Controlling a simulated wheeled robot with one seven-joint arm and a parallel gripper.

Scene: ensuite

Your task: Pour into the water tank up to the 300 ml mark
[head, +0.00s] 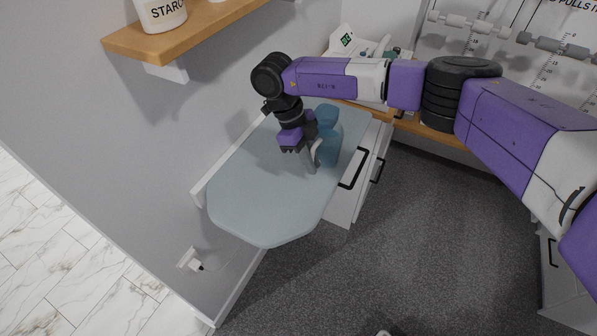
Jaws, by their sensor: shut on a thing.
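My gripper (303,150) is over the far part of the grey-blue fold-down board. It is shut on a teal vessel-like object (328,148), beside a pale curved part that looks like its handle. A second teal part (326,114) shows just behind, and I cannot tell whether it belongs to the same object. My wrist hides part of both. No water level or 300 ml mark can be read, and I cannot tell for sure which part is the water tank.
The board (262,205) is bare toward its near end. A wooden shelf (190,28) with a starch container (160,12) juts from the wall above left. A white device (350,45) with a green display stands behind. A plug (194,264) sits in a wall socket below.

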